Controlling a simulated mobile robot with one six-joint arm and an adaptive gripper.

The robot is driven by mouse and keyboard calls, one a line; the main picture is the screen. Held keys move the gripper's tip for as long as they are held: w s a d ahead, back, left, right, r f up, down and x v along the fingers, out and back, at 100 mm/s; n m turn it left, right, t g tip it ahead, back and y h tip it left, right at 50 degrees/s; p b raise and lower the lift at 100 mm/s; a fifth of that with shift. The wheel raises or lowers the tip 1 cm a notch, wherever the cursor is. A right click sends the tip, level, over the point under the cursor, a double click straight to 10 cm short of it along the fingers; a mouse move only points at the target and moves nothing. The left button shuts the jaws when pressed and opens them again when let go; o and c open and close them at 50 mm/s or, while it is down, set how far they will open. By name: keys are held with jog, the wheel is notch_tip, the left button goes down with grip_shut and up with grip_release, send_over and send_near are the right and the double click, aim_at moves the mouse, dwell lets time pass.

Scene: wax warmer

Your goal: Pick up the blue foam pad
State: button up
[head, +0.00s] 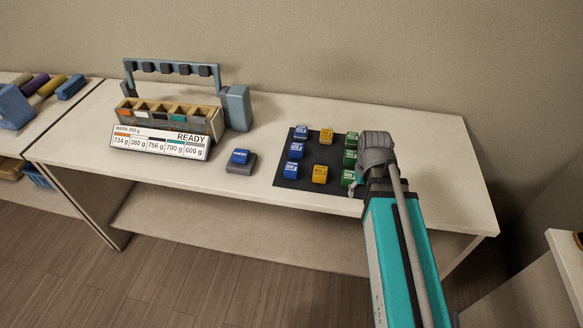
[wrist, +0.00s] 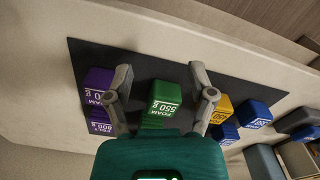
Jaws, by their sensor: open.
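Several small blue blocks stand in a column at the left of the dark mat in the head view, the far one (head: 302,131), the middle one (head: 296,150) and the near one (head: 293,168). I cannot read which is the foam pad. Blue blocks (wrist: 255,115) also show at the right in the wrist view. My gripper (wrist: 160,70) is open and empty, its fingers on either side of a green block (wrist: 165,97) marked FOAM 550 g. I cannot tell its height above the block. In the head view my gripper (head: 372,160) covers the mat's right part.
The dark mat (head: 283,180) also holds yellow blocks (head: 327,135) and green blocks (head: 351,140). Purple blocks (wrist: 98,80) show in the wrist view. Left of the mat, a blue block (head: 240,155) sits on a grey base (head: 240,168). A sorter rack (head: 170,110) stands farther left.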

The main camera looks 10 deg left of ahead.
jog(key=shift+o, duration=1)
jog(key=w+a+r+n+p, duration=0.4)
jog(key=w+a+n, duration=0.3)
jog(key=a, duration=0.4)
jog(key=shift+w+r+p, duration=0.3)
jog(key=shift+w+r, duration=0.05)
jog(key=shift+r, duration=0.4)
notch_tip(320, 180, up, 4)
jog(key=f+n+p, duration=0.1)
jog(key=n+p, duration=0.3)
jog(key=n, duration=0.3)
send_over(289, 166)
jog(key=shift+w+d+r, duration=0.15)
jog(key=shift+r, duration=0.05)
jog(key=shift+b, duration=0.35)
notch_tip(289, 166, down, 9)
jog(key=b, duration=0.8)
jog(key=shift+r, duration=0.2)
jog(key=shift+f+b, duration=0.15)
jog(key=shift+b, duration=0.2)
jog(key=shift+a+f+b, duration=0.2)
jog(key=shift+f+b, duration=2.25)
jog(key=shift+b, duration=0.05)
